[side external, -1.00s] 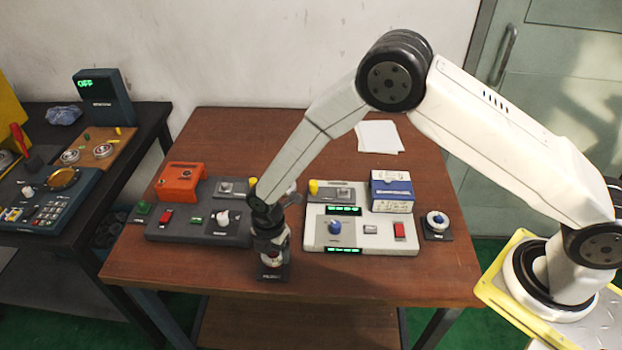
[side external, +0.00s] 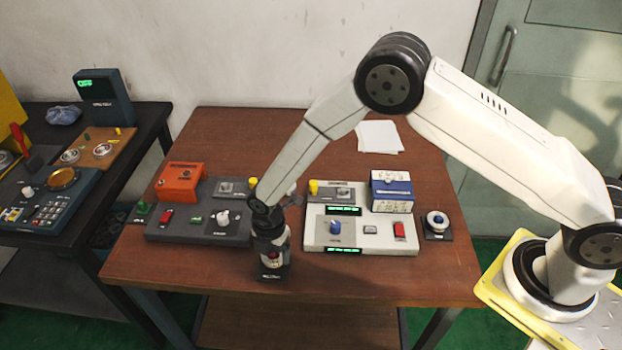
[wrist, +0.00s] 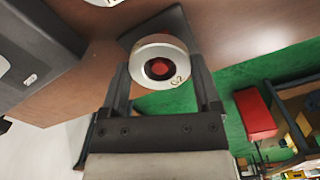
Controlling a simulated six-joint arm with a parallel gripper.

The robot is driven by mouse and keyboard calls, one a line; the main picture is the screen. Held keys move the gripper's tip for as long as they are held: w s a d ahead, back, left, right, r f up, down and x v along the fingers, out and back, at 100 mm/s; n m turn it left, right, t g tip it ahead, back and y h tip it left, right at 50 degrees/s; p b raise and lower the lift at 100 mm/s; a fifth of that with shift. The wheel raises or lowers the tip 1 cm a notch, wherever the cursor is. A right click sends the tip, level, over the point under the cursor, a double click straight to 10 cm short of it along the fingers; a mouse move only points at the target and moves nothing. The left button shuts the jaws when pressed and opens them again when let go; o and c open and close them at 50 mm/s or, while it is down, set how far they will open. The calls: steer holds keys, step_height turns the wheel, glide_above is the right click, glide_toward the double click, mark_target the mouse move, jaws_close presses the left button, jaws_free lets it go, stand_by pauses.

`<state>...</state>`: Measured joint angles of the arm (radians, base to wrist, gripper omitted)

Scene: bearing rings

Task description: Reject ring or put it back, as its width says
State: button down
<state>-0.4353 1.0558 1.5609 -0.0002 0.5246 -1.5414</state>
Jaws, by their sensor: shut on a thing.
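A silver ring (wrist: 141,62) marked "02" shows in the wrist view between the two fingers of my gripper (wrist: 160,72), which is shut on it. A red post top (wrist: 160,68) shows through the ring's hole. Behind it is a dark base plate (wrist: 133,36). In the side view my gripper (side external: 271,258) is low over a small dark labelled plate (side external: 271,276) at the table's front edge. The ring is mostly hidden there, and I cannot tell if it rests on the plate.
A light panel (side external: 318,232) with green displays stands right of my gripper. A dark panel (side external: 180,231) with an orange box (side external: 180,181) stands left. A blue-topped post (side external: 437,217) is at far right, a green knob (side external: 143,207) at far left. A paper stack (side external: 379,136) lies behind.

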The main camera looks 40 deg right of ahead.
steer(key=shift+f, duration=0.55)
stand_by(0.9)
jaws_free()
steer(key=shift+r, duration=0.1)
steer(key=shift+r, duration=3.65)
